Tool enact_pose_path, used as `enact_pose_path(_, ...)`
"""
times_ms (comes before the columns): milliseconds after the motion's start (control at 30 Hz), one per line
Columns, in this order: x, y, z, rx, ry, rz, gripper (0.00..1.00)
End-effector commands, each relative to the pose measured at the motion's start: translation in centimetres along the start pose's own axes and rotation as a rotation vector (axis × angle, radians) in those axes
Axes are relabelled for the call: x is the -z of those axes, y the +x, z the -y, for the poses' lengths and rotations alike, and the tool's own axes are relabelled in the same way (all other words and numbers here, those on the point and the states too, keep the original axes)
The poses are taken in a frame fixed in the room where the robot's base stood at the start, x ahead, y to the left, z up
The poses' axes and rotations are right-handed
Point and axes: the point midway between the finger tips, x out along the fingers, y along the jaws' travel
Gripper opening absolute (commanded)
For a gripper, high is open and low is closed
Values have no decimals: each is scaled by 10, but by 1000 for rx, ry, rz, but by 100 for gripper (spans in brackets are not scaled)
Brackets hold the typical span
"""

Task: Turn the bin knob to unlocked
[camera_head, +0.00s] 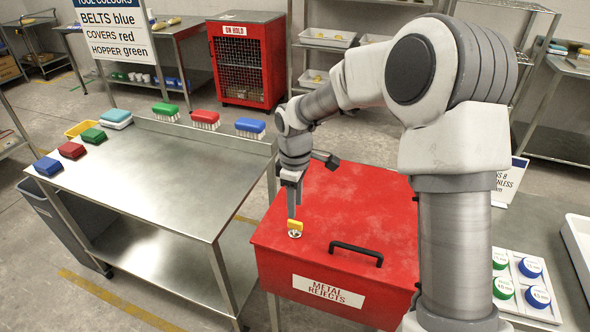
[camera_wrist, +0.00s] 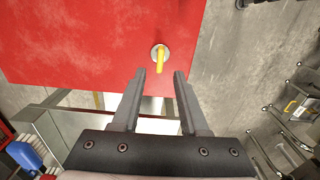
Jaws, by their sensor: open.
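The bin knob (camera_head: 295,225) is a small yellow grip on a round pale plate, on the lid of the red bin (camera_head: 345,210) labelled METAL REJECTS. In the wrist view the knob (camera_wrist: 160,58) is a yellow bar pointing down the picture, just beyond the fingertips and roughly centred between them. My gripper (camera_head: 292,204) is above the knob, pointing down. It is open and empty in the wrist view (camera_wrist: 160,73), with no finger visibly touching the knob. Any lock marking is too small to read.
A black handle (camera_head: 356,252) stands up from the bin lid, right of the knob. A steel table (camera_head: 165,180) with several coloured brushes and blocks stands to the left. A white tray (camera_head: 515,290) with blue and green round pieces lies at the right.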

Motion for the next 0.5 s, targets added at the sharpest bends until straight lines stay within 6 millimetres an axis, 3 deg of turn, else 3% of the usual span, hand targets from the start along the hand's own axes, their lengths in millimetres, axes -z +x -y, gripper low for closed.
enact_pose_path(33, 0, -16, -1, -5, 1, -2, 44)
enact_pose_path(200, 0, -57, 0, -4, 0, -2, 44)
enact_pose_path(500, 0, -102, 0, -1, -1, 0, 44)
